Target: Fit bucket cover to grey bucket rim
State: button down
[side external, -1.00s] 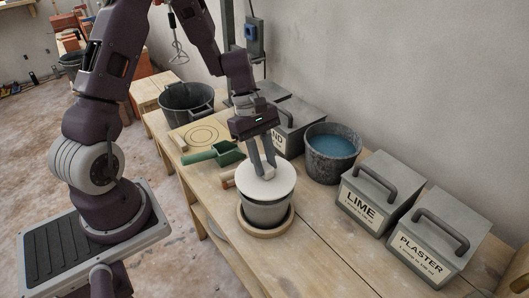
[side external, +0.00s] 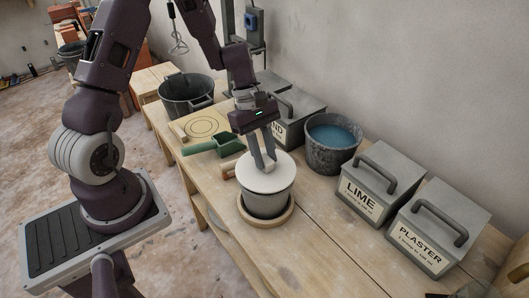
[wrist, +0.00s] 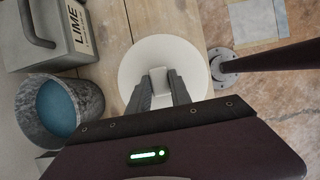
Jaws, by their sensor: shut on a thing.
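The bucket cover (side external: 264,174) is a round white disc lying over the mouth of the grey bucket (side external: 266,204). It looks close to level; whether its edge is fully seated all round the rim I cannot tell. My gripper (side external: 264,165) points down from above and is shut on the cover's small central handle. In the wrist view the cover (wrist: 140,62) spreads out beyond my gripper (wrist: 160,84), with the pale handle between the fingers. The cover hides the bucket there.
The grey bucket stands in a round wooden ring (side external: 283,216) on the bench. A bucket of blue liquid (side external: 330,157), the LIME box (side external: 378,172) and PLASTER box (side external: 440,220) stand to the right.

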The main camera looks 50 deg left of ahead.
jog(key=shift+f, duration=0.95)
jog(key=c, duration=1.1)
grip_release()
jog(key=v, duration=0.7)
jog(key=shift+r, duration=0.1)
jog(key=s+d+r+m+t+y, duration=0.1)
jog(key=s+d+r+m+y, duration=0.15)
jog(key=s+r+m, duration=0.35)
jog(key=s+d+r+m+t+y, duration=0.1)
jog(key=s+d+r+m, duration=0.2)
jog(key=r, duration=0.5)
jog(key=s+r+m+t+y, duration=0.1)
jog(key=s+r+m+t, duration=0.2)
jog(key=s+m, duration=0.6)
jog(key=shift+s+d+r+t, duration=0.3)
jog(key=shift+s+d+r, duration=0.05)
jog(key=shift+r, duration=0.1)
